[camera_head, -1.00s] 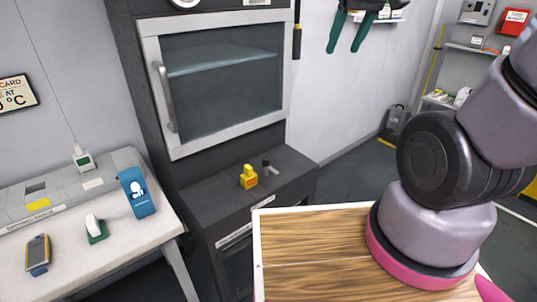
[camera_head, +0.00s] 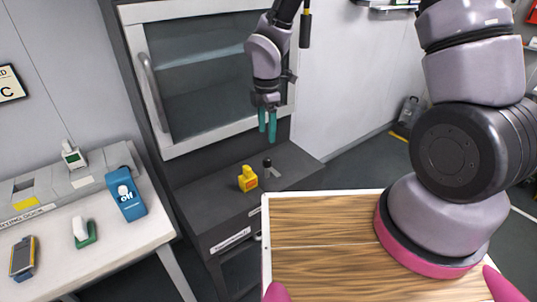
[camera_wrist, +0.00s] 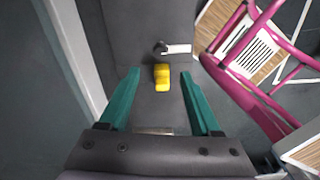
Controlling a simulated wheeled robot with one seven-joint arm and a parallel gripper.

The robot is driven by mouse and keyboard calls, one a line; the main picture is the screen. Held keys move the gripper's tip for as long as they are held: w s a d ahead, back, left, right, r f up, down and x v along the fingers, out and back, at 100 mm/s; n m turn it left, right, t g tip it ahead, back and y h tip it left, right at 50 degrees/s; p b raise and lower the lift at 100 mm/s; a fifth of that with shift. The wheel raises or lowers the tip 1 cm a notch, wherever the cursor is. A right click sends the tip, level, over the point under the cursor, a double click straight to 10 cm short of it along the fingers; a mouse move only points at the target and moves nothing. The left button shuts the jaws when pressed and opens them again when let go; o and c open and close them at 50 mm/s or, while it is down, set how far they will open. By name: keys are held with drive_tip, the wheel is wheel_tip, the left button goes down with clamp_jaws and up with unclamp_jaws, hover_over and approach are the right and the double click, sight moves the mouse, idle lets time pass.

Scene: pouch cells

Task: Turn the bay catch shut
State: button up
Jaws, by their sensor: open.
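A small black upright knob or lever (camera_head: 267,164) stands on the dark cabinet ledge, just right of a yellow bottle-like object (camera_head: 248,178). It looks like the catch, but I cannot tell whether it is turned shut. My gripper (camera_head: 267,130) hangs fingers-down above the ledge, in front of the glass door, higher than the knob. In the wrist view its teal fingers (camera_wrist: 160,76) are spread apart with nothing held. There the yellow object (camera_wrist: 161,77) shows between the fingertips, and the dark knob (camera_wrist: 160,46) shows beyond it, beside a white label.
The glass-fronted cabinet door (camera_head: 203,75), with a grey handle (camera_head: 153,92), is closed behind my gripper. A white bench (camera_head: 100,245) with a blue device (camera_head: 126,195) stands at left. A wooden board (camera_head: 330,225) lies nearer, at the right.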

sight(267, 159)
wheel_tip(267, 159, down, 10)
drive_tip(key=shift+f, duration=0.2)
idle(0.3)
clamp_jaws()
